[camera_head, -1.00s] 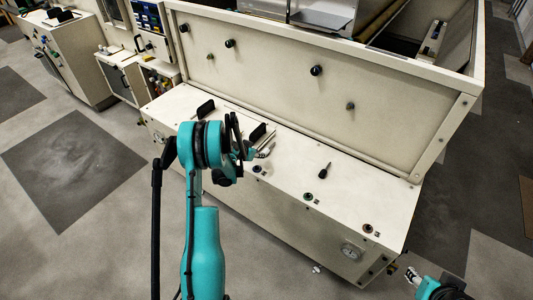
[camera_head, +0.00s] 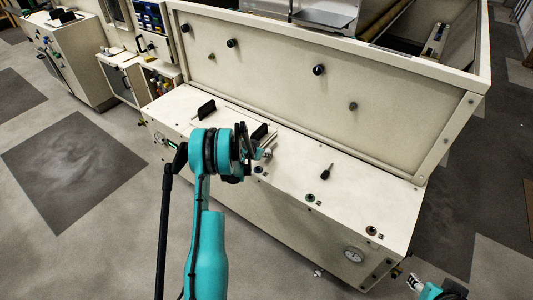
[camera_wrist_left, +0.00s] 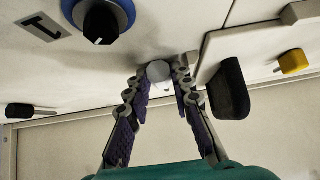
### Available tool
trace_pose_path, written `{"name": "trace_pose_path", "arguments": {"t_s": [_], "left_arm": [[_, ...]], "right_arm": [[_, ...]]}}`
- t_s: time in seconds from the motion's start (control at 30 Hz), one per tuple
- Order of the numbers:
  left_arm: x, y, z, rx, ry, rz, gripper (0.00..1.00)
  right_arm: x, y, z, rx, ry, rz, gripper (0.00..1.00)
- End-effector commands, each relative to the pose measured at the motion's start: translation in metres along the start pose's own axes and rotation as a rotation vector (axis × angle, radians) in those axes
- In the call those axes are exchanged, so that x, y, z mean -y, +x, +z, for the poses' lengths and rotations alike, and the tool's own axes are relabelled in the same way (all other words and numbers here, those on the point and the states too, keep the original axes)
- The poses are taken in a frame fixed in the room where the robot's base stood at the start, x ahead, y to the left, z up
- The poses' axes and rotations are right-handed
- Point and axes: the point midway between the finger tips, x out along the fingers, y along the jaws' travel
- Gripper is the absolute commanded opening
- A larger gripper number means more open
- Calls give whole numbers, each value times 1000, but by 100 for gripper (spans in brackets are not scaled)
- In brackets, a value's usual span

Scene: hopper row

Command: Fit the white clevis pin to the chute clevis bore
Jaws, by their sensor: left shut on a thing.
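My left gripper (camera_wrist_left: 160,72) is shut on a small white rounded piece, which looks like the white clevis pin (camera_wrist_left: 158,70), held between the fingertips. Only its pale end shows; the rest is hidden by the fingers or too small to tell. In the head view my left gripper (camera_head: 262,152) is over the front ledge of the cream machine (camera_head: 310,170), close to its top surface. I cannot make out the chute clevis bore in either view. My right gripper (camera_head: 415,281) is at the bottom right, beside the machine's corner, too small to tell its jaws.
In the wrist view a black knob with a blue ring (camera_wrist_left: 103,17), a black handle (camera_wrist_left: 228,88) and a yellow knob (camera_wrist_left: 293,62) stand near the fingers. In the head view a black lever (camera_head: 326,173) stands on the ledge, with open ledge around it.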

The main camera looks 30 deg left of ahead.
Motion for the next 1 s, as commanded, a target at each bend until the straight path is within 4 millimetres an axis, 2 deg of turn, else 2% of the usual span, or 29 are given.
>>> {"name": "trace_pose_path", "arguments": {"t_s": [0.17,0.4,0.7,0.9,1.0], "left_arm": [[0,-7,-7,0,0,0,0],[-2,-34,-35,0,0,1,0],[-75,-57,-68,0,3,3,0],[-105,-67,-82,0,2,2,0],[-112,-69,-85,0,0,0,0]], "right_arm": [[0,-4,-3,0,0,0,40],[0,-22,-16,0,0,0,40],[0,-42,-30,0,0,0,40],[0,-49,-35,0,0,0,40],[0,-51,-36,0,0,0,40]]}}
